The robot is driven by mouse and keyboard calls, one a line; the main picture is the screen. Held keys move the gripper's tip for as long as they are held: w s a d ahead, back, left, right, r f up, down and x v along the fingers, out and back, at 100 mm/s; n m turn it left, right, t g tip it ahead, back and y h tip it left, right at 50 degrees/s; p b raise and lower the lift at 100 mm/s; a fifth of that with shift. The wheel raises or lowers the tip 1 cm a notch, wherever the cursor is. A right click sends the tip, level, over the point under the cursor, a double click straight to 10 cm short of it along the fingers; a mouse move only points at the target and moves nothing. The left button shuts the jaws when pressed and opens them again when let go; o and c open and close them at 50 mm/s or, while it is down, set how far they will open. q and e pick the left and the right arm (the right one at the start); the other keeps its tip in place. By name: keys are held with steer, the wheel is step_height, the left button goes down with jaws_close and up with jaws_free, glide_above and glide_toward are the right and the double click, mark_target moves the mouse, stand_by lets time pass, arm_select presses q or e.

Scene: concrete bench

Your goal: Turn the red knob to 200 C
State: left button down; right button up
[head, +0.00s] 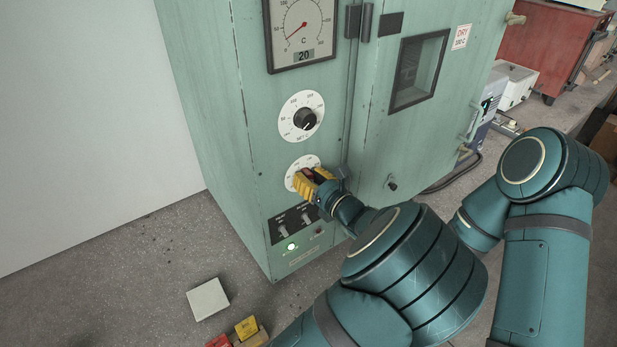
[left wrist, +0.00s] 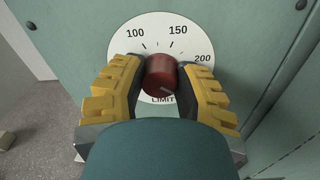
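The red knob (left wrist: 160,73) sits on a white dial marked LIMIT (left wrist: 160,27), with 100, 150 and 200 printed around it. A pale line on the knob's face points to the lower right, away from the printed 200. My left gripper (left wrist: 161,65) has its yellow fingers on either side of the knob, with the dark pads against its sides. In the head view the left gripper (head: 312,182) covers most of the lower dial (head: 300,163), and only a little of the knob shows. My right gripper is not in view.
Above is a black knob (head: 305,119) on a second white dial, and a gauge (head: 302,28) reading 20 on the green oven. Switches (head: 292,222) and a lit green lamp (head: 291,246) are just below. A door window (head: 418,70) is to the right; small blocks (head: 246,328) lie on the bench.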

arm_select(q)
steer(key=n+b, duration=0.2)
steer(key=n, duration=0.1)
steer(key=shift+a+b, duration=0.1)
steer(key=shift+b, duration=0.3)
steer(key=n+b, duration=0.3)
steer(key=n, duration=0.1)
steer(key=shift+n+b, duration=0.3)
steer(key=shift+b, duration=0.05)
steer(key=shift+r+n+b, duration=0.15)
steer(key=shift+n+b, duration=0.95)
steer(key=c, duration=0.6)
jaws_free()
steer(key=shift+a, duration=0.1)
